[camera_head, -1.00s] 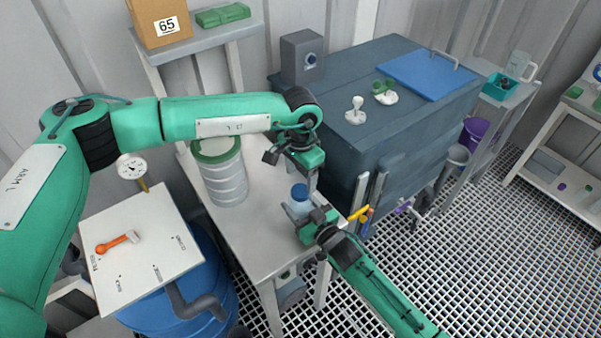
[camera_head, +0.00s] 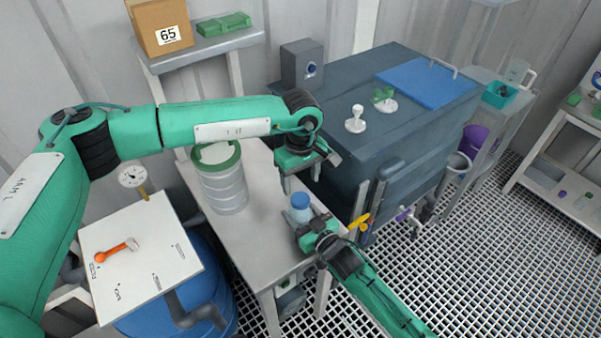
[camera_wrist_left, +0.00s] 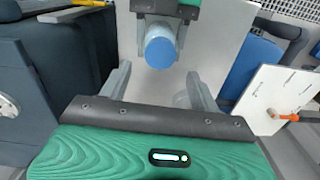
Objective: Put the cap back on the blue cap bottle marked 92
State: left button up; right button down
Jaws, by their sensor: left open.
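The bottle (camera_head: 300,216) stands upright near the front right edge of the bench, with its blue cap (camera_head: 299,201) sitting on top. I cannot read a 92 on it, nor tell whether the cap is tight. My left gripper (camera_head: 301,182) is open and empty just above the cap, fingers pointing down. In the left wrist view the cap (camera_wrist_left: 161,48) shows beyond and between the open fingers (camera_wrist_left: 160,85), apart from them. My right gripper (camera_head: 306,226) comes in from the lower right and is shut on the bottle's body, hiding part of it.
A ribbed drum with a green rim (camera_head: 222,180) stands on the bench (camera_head: 250,235), left of the bottle. A dark blue tank (camera_head: 350,155) is close on the right, with yellow valve handles (camera_head: 360,222) near my right arm. A white board (camera_head: 140,255) lies front left.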

aim_at(300, 198)
pick_arm(q)
jog(key=n, duration=0.5)
jog(key=shift+r, duration=0.25)
jog(key=n, duration=0.4)
jog(key=shift+r+n, duration=0.2)
jog(key=shift+n, duration=0.1)
jog(key=n, duration=0.4)
jog(key=shift+r+n, duration=0.2)
jog(key=shift+n, duration=0.1)
jog(key=n, duration=0.4)
jog(key=shift+r, duration=0.2)
jog(key=shift+f, duration=0.15)
jog(key=shift+f, duration=3.9)
